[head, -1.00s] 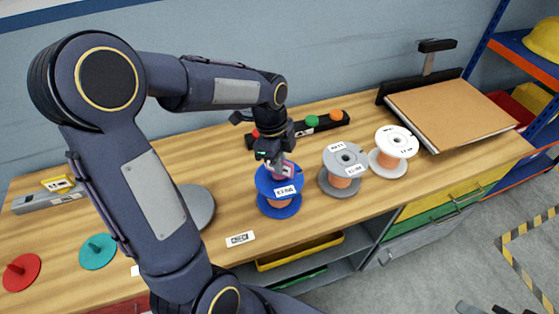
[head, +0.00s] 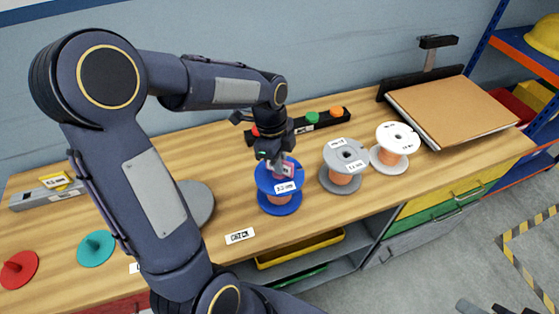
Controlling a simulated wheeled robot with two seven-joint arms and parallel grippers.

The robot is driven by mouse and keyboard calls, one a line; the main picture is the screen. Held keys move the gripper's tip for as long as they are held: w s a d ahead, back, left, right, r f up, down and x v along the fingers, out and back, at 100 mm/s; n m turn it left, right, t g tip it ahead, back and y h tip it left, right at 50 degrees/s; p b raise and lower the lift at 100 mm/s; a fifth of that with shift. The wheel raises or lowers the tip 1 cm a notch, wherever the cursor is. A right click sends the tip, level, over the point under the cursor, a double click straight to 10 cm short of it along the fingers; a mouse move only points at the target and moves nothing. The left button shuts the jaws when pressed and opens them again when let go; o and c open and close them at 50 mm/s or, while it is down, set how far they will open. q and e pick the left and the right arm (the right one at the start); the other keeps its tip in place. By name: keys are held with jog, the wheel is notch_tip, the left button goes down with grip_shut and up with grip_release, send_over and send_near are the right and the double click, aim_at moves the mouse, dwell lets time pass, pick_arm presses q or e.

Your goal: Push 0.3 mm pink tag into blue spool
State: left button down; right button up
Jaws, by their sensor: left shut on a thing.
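The blue spool (head: 279,204) stands upright on the workbench with copper-coloured wire around its core and a white label on its near rim. My left gripper (head: 276,164) points down over the top of this spool. It is shut on the pink tag (head: 288,169), which shows a pink edge and a pale face just above the spool's upper flange. The tag's lower end and the spool's centre hole are hidden by the gripper, so I cannot tell whether the tag is inside the hole. My right gripper is not in view.
A grey spool (head: 340,184) and a white spool (head: 399,134) stand to the right. A black rack (head: 320,124) with coloured knobs lies behind. Red (head: 28,262) and teal (head: 96,249) discs lie at the left. A white label (head: 240,236) marks the bench front.

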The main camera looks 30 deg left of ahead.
pick_arm(q)
jog(key=c, duration=1.5)
grip_release()
jog(key=shift+o, duration=0.2)
jog(key=r, duration=0.5)
jog(key=a+r, duration=0.1)
jog(key=r, duration=0.1)
jog(key=shift+r, duration=0.3)
jog(key=shift+a, duration=0.1)
jog(key=shift+s, duration=0.1)
jog(key=s+d+n+t+h, duration=0.1)
jog(key=s+d+n+t, duration=0.1)
jog(key=s+n, duration=0.6)
jog(key=s+d+n+t+h, duration=0.1)
jog(key=s+d+n+t, duration=0.2)
jog(key=s+n, duration=0.5)
jog(key=n, duration=0.2)
jog(key=shift+s+d+n, duration=0.15)
jog(key=shift+s+n, duration=0.25)
